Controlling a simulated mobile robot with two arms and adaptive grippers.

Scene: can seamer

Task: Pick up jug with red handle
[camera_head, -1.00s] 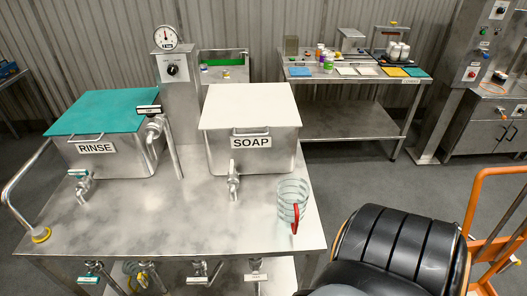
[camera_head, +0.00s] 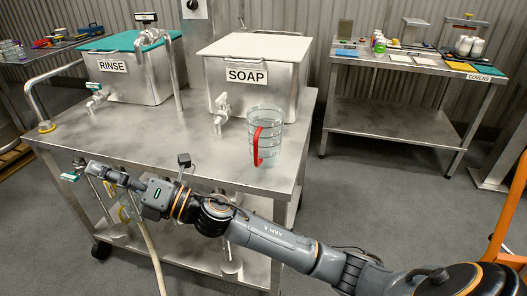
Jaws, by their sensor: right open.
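The clear jug (camera_head: 276,143) stands upright on the steel bench (camera_head: 190,160), near its right front part. Its red handle (camera_head: 257,147) faces the front left. My right arm reaches across the picture from the lower right, in front of the bench. My right gripper (camera_head: 100,171) is at the arm's far left end, near the bench's front edge, well left of the jug and apart from it. It is open and its jaws look small here. My left gripper is out of view.
The SOAP tank (camera_head: 246,98) with a tap stands just behind the jug. The RINSE tank (camera_head: 118,82) is at the back left. A metal side table (camera_head: 395,62) with bottles and covers stands at the back right. A hose hangs below the bench's front edge.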

